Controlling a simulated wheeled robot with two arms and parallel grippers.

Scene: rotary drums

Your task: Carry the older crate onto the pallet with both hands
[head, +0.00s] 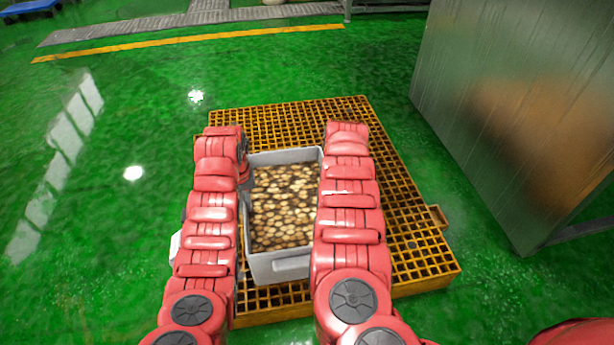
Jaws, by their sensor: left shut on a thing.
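A light grey crate (280,263) full of small round tan and brown pieces is over the yellow grated pallet (290,115), between my two arms. I cannot tell if its base touches the grating or hangs a little above it. It looks level. My left gripper (245,172), dark and partly covered by its red arm, is shut on the crate's left wall near the far corner. My right arm runs along the crate's right side and hides its own gripper. Only one crate is clearly visible, and no mark shows its age.
A large metal cabinet (510,110) stands to the right of the pallet. A yellow floor line (190,41) and grey floor grating (130,29) lie at the back. A blue object (30,7) is at the far left. The green floor left of the pallet is open.

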